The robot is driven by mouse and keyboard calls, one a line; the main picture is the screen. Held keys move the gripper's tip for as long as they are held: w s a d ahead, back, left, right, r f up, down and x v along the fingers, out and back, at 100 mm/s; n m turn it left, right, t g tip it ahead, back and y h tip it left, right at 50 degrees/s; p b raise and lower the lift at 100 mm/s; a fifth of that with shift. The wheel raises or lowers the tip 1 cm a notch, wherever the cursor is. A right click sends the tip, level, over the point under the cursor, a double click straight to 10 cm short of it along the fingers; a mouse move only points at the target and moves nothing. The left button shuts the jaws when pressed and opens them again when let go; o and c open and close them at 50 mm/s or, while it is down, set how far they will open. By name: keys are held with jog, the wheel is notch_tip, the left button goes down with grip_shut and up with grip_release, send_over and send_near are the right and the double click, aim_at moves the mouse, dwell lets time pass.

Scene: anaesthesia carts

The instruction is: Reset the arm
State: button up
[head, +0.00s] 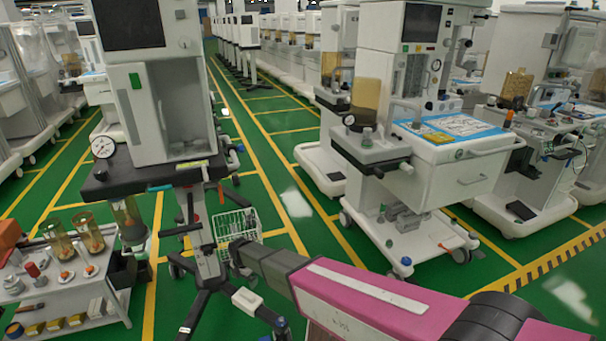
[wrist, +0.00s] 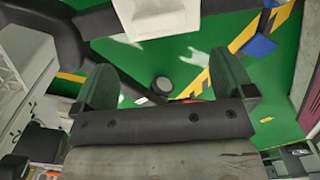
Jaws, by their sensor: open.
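My arm (head: 360,300) reaches from the bottom right of the head view toward the middle, with a pink link and a dark wrist. Its end is near the stand of the left anaesthesia cart (head: 160,130), in front of a white wire basket (head: 237,226). In the wrist view my gripper (wrist: 163,75) has its two dark green fingers wide apart. Nothing is between them; green floor and a round dark caster show beyond. In the head view the fingers are too small to make out.
A grey side table (head: 75,300) with jars and small parts stands at the lower left. A white cart with a drawer (head: 470,165) stands right of the arm. Dark cart legs (head: 205,300) spread on the floor below. A green aisle (head: 275,130) runs clear behind.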

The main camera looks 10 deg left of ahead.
jog(key=w+d+r+m, duration=0.2)
jog(key=d+r+m, duration=0.25)
jog(key=d, duration=0.45)
jog(key=w+d+r+m, duration=0.2)
jog(key=d+r+m, duration=0.25)
jog(key=d, duration=0.55)
jog(key=w+d+r+m, duration=0.2)
jog(key=d+r+m, duration=0.25)
jog(key=d, duration=0.45)
jog(key=s+d+r+m, duration=0.2)
jog(key=d+r+m, duration=0.2)
jog(key=d, duration=0.5)
jog(key=s+d+r+m, duration=0.3)
jog(key=d+m, duration=0.4)
jog(key=d, duration=0.2)
jog(key=s+d+r+m, duration=0.3)
jog(key=d+m, duration=0.3)
jog(key=d, duration=0.3)
jog(key=shift+s+r, duration=0.25)
jog(key=shift+r, duration=0.6)
jog(key=shift+d, duration=0.1)
